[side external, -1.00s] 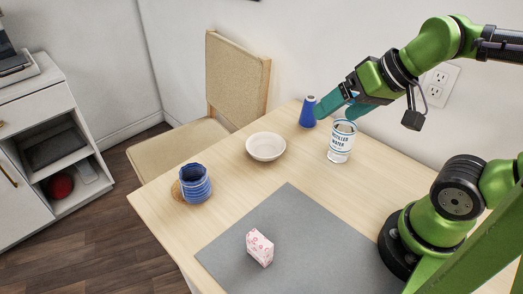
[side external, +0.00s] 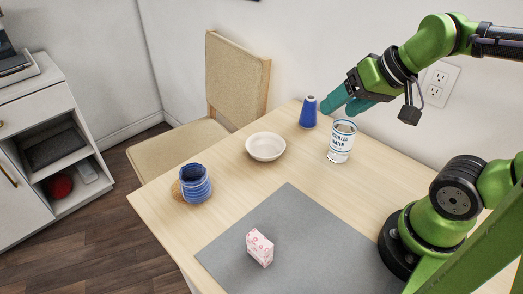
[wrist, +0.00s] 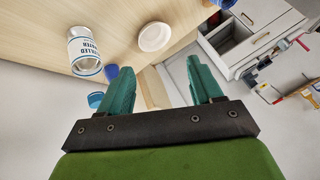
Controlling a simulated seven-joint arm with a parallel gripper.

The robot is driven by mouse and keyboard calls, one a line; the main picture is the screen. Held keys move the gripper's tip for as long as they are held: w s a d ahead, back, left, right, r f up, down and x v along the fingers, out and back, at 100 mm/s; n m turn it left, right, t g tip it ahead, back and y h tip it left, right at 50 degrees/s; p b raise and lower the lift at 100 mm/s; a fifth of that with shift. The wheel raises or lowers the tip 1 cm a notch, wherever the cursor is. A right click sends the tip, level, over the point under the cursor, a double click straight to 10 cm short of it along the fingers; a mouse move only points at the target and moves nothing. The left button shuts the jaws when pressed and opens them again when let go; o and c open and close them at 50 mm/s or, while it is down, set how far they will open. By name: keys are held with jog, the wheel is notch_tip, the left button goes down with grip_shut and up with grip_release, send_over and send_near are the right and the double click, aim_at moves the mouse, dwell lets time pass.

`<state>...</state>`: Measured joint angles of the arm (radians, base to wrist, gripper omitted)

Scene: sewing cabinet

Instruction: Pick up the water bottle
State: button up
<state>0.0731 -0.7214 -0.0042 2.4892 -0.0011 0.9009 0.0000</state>
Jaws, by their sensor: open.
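The water bottle (side external: 342,142) is a clear container with a white label reading "distilled water" and blue bands. It stands upright on the table, in front of the blue cone-shaped thing, in the side view. It also shows at the upper left of the wrist view (wrist: 84,46). My gripper (side external: 340,103) is open and empty, with its teal fingers just above and behind the bottle in the side view. In the wrist view the fingers (wrist: 161,76) are spread apart, and the bottle lies left of both, not between them.
A blue cone-shaped thing (side external: 308,112) stands close by my fingers. A white bowl (side external: 266,147), a blue ribbed cup (side external: 195,184) and a pink patterned box (side external: 260,247) on a grey mat (side external: 320,235) are further off. A wall with an outlet (side external: 439,85) stands behind. The table in front is mostly clear.

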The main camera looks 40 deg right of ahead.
jog(key=d+r+m+g, duration=0.1)
jog(key=d+r+m, duration=0.3)
jog(key=d+m, duration=0.75)
jog(key=d+r+m+g, duration=0.2)
jog(key=d+r+m, duration=0.2)
jog(key=m, duration=1.4)
jog(key=shift+h, duration=0.4)
jog(key=x, duration=1.6)
jog(key=shift+w+d+f, duration=0.1)
jog(key=shift+w+f, duration=0.05)
jog(key=shift+w, duration=0.05)
jog(key=shift+c, duration=0.5)
grip_shut()
jog(key=shift+t, duration=0.3)
